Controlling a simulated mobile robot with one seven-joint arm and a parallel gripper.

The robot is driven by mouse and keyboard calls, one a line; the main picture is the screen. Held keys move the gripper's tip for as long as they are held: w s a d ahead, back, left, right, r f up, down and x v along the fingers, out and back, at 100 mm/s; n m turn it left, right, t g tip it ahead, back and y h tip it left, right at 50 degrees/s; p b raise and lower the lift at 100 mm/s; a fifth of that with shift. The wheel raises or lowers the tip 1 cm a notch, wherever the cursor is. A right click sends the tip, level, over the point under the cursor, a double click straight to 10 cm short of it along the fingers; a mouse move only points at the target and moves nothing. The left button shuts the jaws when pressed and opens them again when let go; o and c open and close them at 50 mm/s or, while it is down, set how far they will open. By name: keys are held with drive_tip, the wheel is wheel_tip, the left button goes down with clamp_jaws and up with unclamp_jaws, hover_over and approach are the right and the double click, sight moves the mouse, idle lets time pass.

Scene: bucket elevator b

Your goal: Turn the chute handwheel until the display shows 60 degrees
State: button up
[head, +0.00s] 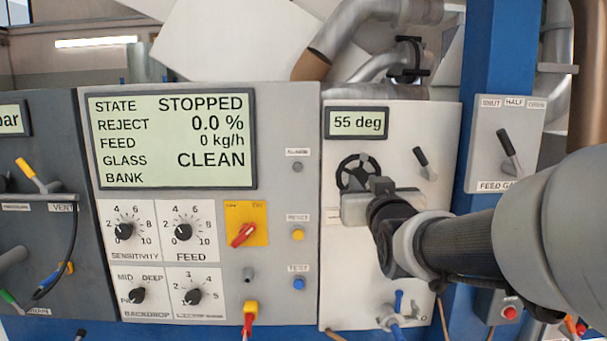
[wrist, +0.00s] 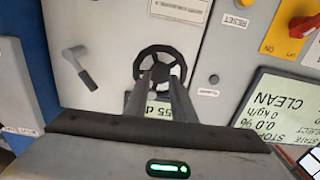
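The chute handwheel (head: 352,168) is a black spoked wheel on a pale panel; in the head view my gripper hides its lower right part. It also shows in the wrist view (wrist: 141,59). The display (head: 357,123) above it reads 55 deg; in the wrist view it is upside down and partly covered by my fingers. My gripper (wrist: 163,73) points at the wheel, its two fingertips over the wheel's middle with a gap between them. I cannot tell whether they touch or hold the hub or a spoke.
A lever (head: 425,163) stands right of the wheel, and a feed gate lever (head: 509,151) is farther right. A large screen (head: 172,138) at left reads STOPPED. Knobs, buttons and a red-yellow switch (head: 244,228) sit below it. A blue-handled valve (head: 398,303) is under my arm.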

sight(360, 179)
drive_tip(key=shift+w+p, duration=0.3)
drive_tip(key=shift+w, duration=2.05)
clamp_jaws()
drive_tip(key=shift+f+b, duration=0.1)
drive_tip(key=shift+b, duration=0.35)
